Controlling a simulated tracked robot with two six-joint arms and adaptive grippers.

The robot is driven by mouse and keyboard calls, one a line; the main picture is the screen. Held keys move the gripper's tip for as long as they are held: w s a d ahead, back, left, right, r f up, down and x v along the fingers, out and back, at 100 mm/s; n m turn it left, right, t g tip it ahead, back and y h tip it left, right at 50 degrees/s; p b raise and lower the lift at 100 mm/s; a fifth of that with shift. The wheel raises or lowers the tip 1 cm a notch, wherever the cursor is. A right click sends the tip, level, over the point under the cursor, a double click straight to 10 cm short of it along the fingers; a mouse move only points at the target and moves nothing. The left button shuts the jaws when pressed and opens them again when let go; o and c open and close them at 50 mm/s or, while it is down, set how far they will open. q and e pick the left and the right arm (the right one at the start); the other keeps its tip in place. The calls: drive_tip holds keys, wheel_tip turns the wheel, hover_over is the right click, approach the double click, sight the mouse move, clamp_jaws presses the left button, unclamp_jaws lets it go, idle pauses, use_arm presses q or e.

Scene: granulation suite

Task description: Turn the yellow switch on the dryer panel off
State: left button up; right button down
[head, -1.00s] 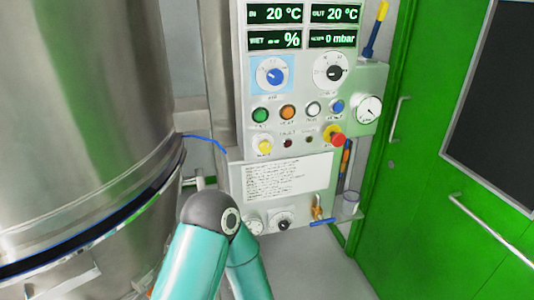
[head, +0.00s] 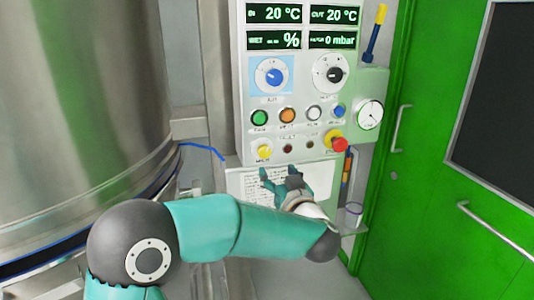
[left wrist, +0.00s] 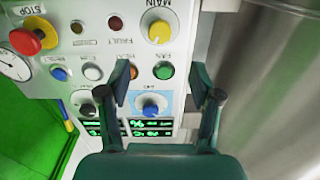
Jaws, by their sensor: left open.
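The yellow switch (head: 264,151), labelled MAIN, is at the lower left of the dryer panel (head: 300,98). In the left wrist view the panel is upside down, and the yellow switch (left wrist: 159,32) is near the top, beyond my fingertips. Its pointer setting is too small to read. My left gripper (head: 279,174) is open and empty, just below the switch in the head view and in front of the white text sheet. The left gripper (left wrist: 162,80) also frames the green FAN button in its wrist view. My right gripper is not in view.
A red stop button (head: 338,144) sticks out at the panel's lower right. Green (head: 260,117), orange, white and blue buttons form a row above the switch. A steel vessel (head: 75,100) stands at left, a green door (head: 430,160) at right.

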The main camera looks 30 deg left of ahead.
sight(265, 153)
use_arm(q)
drive_tip(key=p+x, duration=0.1)
drive_tip(key=x, duration=1)
drive_tip(key=shift+w+a+p, duration=0.3)
drive_tip(key=shift+p, duration=0.1)
